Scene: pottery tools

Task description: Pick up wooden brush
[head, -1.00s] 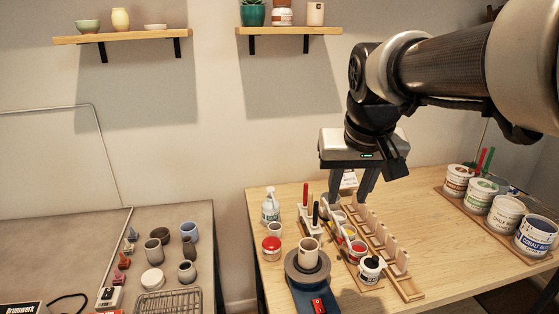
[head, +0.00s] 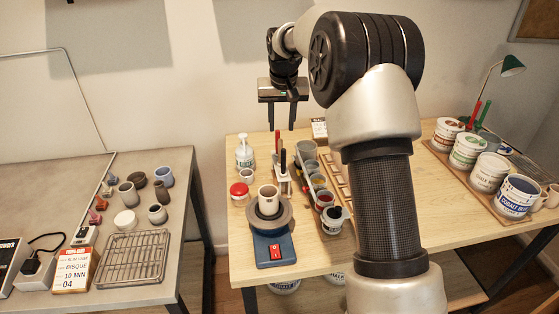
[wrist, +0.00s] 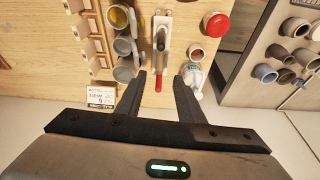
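I cannot tell which tool is the wooden brush. My gripper (head: 281,126) is open and empty, its fingers pointing down above and behind the holder. In the wrist view my gripper (wrist: 161,78) has the red handle (wrist: 158,86) showing between its spread fingertips, with the black handle (wrist: 161,38) and the holder (wrist: 164,28) farther up the picture. No contact shows.
Glaze cups (head: 318,183) and a slotted wooden rack (wrist: 97,40) stand beside the holder. A white bottle (head: 244,152), a red-lidded jar (head: 239,190) and a blue pottery wheel (head: 273,247) stand around it. Large labelled tubs (head: 490,172) are at the right.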

